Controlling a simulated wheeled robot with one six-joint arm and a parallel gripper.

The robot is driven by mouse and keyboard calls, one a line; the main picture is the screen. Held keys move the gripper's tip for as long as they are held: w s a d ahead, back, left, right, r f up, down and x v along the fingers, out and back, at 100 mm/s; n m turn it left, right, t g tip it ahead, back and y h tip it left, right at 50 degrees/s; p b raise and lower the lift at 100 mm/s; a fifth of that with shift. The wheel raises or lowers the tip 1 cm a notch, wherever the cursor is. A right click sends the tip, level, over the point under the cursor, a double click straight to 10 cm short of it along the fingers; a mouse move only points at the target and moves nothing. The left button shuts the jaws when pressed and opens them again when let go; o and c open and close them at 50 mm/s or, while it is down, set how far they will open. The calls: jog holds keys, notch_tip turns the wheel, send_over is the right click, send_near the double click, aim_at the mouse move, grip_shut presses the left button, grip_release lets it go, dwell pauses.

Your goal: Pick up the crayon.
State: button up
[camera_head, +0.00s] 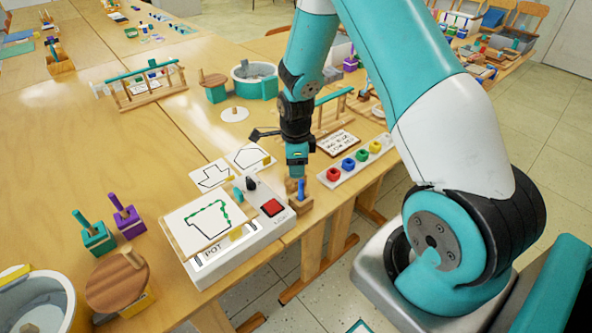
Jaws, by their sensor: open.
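My gripper (297,174) points down at the front edge of the wooden table, just above a small wooden block (300,205). A short blue stick (301,187), perhaps the crayon, stands upright in that block, right below or between the fingertips. The fingers are small and partly hidden, and I cannot tell whether they touch the stick. Other sticks stand in a teal block (97,241) and a purple block (128,223) at the left.
A white box (245,240) with a red button and a drawing card (205,222) lies left of my gripper. A white tray (354,165) with coloured cups is to the right. A round wooden piece (115,283) and a white basin (36,305) are at the lower left.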

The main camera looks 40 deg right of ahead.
grip_shut()
jog(key=shift+r, duration=0.1)
notch_tip(320, 180, up, 20)
dwell(0.6)
dwell(0.4)
